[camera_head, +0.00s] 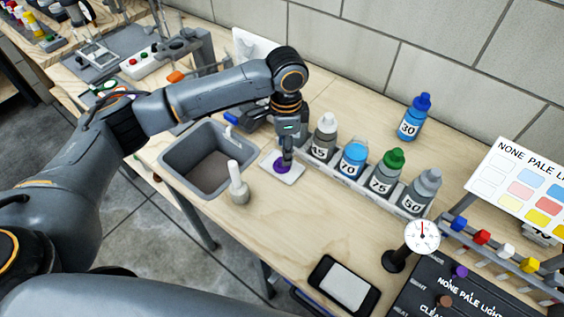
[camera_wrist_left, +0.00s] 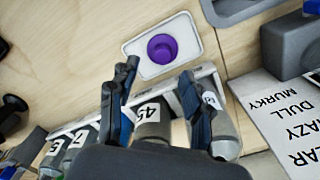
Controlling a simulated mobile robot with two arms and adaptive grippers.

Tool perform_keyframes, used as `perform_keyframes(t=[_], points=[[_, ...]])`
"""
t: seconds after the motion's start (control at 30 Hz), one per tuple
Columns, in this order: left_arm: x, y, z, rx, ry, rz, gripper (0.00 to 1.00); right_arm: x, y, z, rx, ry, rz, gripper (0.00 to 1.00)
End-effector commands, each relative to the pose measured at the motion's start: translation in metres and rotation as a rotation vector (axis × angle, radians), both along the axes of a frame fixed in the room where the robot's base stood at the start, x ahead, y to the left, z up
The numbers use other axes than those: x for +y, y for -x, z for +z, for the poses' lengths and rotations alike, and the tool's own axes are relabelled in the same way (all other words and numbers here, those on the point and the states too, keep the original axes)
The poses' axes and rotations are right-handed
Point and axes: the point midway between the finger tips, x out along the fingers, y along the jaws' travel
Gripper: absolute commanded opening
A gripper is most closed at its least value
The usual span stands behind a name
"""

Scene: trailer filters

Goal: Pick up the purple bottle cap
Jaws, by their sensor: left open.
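The purple bottle cap (camera_head: 281,166) sits on a small white tray (camera_head: 291,178) on the wooden bench, just right of the sink. In the left wrist view the cap (camera_wrist_left: 162,47) is round and uncovered, and the white tray (camera_wrist_left: 186,72) lies flat beneath it. My left gripper (camera_head: 286,158) points down over the cap and partly hides it in the head view. In the wrist view the fingers of my left gripper (camera_wrist_left: 160,70) are spread, with the cap beyond their tips and nothing held between them. My right gripper is not in view.
A rack of numbered bottles (camera_head: 353,160) stands close to the right of the tray. A blue-capped bottle (camera_head: 411,118) stands behind. Bare bench lies in front of the tray.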

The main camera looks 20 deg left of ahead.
Motion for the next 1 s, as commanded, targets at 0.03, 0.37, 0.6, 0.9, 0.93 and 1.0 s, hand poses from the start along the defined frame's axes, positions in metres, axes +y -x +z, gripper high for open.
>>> perform_keyframes(t=[0.03,0.37,0.6,0.9,0.93,1.0], points=[[0.004,0.001,-0.006,0.003,-0.002,0.003,0.49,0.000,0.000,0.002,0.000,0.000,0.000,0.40],[0.010,0.002,-0.045,0.001,-0.002,0.000,0.49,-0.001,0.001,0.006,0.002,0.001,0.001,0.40],[0.009,0.002,-0.046,0.000,-0.001,-0.001,0.47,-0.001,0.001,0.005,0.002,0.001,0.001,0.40],[0.009,0.003,-0.046,0.000,-0.001,-0.001,0.09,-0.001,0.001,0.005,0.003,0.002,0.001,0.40],[0.009,0.003,-0.046,0.000,-0.001,-0.001,0.09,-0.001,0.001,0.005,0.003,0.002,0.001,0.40],[0.009,0.003,-0.046,0.000,-0.001,-0.001,0.09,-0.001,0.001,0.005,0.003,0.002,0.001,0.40]])
